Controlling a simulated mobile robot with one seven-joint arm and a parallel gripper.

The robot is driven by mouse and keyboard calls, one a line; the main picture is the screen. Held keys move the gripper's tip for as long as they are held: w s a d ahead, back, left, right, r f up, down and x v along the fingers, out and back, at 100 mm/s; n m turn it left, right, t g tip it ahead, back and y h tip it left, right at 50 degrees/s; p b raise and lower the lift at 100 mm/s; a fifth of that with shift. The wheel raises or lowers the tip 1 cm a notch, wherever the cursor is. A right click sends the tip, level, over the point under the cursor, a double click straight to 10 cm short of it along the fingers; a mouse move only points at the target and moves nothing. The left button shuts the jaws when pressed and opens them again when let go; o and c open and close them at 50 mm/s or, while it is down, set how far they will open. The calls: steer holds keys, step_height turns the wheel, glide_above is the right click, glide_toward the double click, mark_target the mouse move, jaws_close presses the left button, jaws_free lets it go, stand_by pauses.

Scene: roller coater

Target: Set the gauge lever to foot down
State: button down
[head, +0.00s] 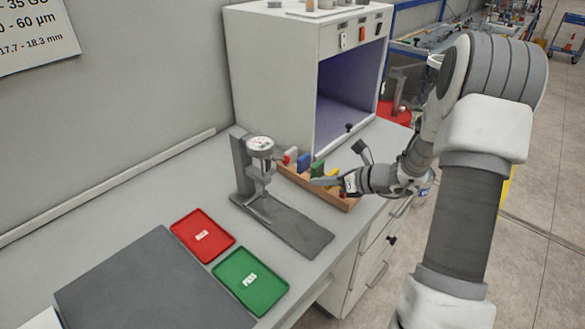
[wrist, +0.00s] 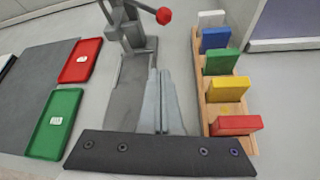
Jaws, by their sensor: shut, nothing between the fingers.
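The gauge stand (head: 243,165) is grey, with a round white dial (head: 260,143) on top and a long flat base (head: 295,228). Its lever ends in a red ball knob (head: 287,159), at the right side of the dial. In the wrist view the red knob (wrist: 163,16) is at the top, on a short grey arm. My gripper (head: 318,182) is shut and empty, to the right of the gauge and apart from the knob. I cannot tell whether the foot touches the base.
A wooden rack (wrist: 203,105) of coloured blocks stands right of the gauge, close under my gripper. A red tray (head: 203,235) and a green tray (head: 250,280) lie in front of the gauge. A large white cabinet (head: 275,75) stands behind.

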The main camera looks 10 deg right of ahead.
mark_target(276, 159)
stand_by(0.3)
steer(key=x, duration=1)
steer(key=shift+a, duration=0.1)
steer(key=shift+w+d+r+p, duration=0.1)
steer(key=shift+w+r+p, duration=0.15)
steer(key=shift+r, duration=0.4)
steer(key=shift+w+d+r+p, duration=0.1)
steer(key=shift+r+p, duration=0.2)
steer(key=shift+r, duration=0.35)
steer(key=shift+w+d+r+p, duration=0.1)
steer(key=shift+w+r+p, duration=0.15)
steer(key=shift+r, duration=0.4)
steer(key=shift+w+d+r+n+h+b, duration=0.3)
steer(key=shift+n+h+b, duration=0.25)
steer(key=shift+b, duration=1.5)
step_height(276, 159, up, 7)
steer(key=d+n+t+h+b, duration=0.1)
steer(key=n+t+h+b, duration=0.3)
steer(key=b, duration=1.7)
steer(key=shift+w+f+n+t+b, duration=0.2)
steer(key=shift+n+t+b, duration=0.2)
steer(key=shift+n, duration=0.85)
steer(key=shift+r, duration=0.15)
